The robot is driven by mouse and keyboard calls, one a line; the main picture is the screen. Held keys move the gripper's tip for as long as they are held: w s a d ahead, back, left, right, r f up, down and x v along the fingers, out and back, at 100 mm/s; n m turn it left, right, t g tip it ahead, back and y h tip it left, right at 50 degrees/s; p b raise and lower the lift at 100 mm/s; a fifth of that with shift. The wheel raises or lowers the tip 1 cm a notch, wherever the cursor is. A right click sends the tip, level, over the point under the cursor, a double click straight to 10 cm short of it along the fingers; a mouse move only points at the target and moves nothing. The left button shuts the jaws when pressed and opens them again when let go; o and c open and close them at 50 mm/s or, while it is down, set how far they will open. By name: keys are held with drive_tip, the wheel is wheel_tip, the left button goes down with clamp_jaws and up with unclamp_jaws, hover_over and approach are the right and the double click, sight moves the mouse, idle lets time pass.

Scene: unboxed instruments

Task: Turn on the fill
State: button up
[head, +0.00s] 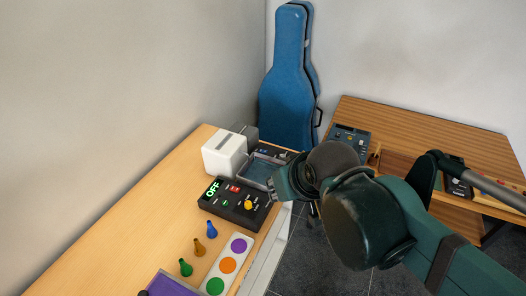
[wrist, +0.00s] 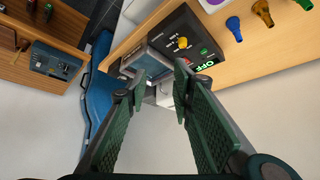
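A black control box (head: 222,208) sits on the light wooden table, with a lit green "OFF" display (head: 212,190). Its top has a red button (head: 235,188), a green button (head: 225,203) and a yellow knob (head: 248,205). In the wrist view, the box (wrist: 172,24) is at the upper middle, with the yellow knob (wrist: 183,43) and green button (wrist: 203,51) visible; one finger covers part of the box.
A white box (head: 224,154) and a grey open bin (head: 262,171) stand behind the control box. Blue, orange and green pegs (head: 199,246) and a white panel with coloured discs (head: 228,265) lie nearer. A blue instrument case (head: 288,95) stands behind, beside another wooden desk (head: 430,125).

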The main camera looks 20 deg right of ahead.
drive_tip(key=shift+r, duration=0.1)
clamp_jaws()
drive_tip(key=w+d+r+n+g+p, duration=0.2)
drive_tip(key=w+r+n, duration=0.1)
drive_tip(key=w+n, duration=0.55)
drive_tip(key=w+d+r+n+g+p, duration=0.25)
drive_tip(key=w+n, duration=0.35)
drive_tip(key=w, duration=0.5)
drive_tip(key=w+d+f+n+g+p, duration=0.1)
drive_tip(key=w+f+n, duration=0.3)
drive_tip(key=w, duration=0.5)
drive_tip(key=w+d+f+n+g+h+p, duration=0.1)
drive_tip(key=w+d+f+n+g+p, duration=0.1)
drive_tip(key=w+f+n, duration=0.3)
drive_tip(key=shift+w+d+n+g+p, duration=0.3)
drive_tip(key=shift+w+n+p, duration=0.35)
drive_tip(key=shift+w+n, duration=1.2)
drive_tip(key=shift+w+f, duration=0.1)
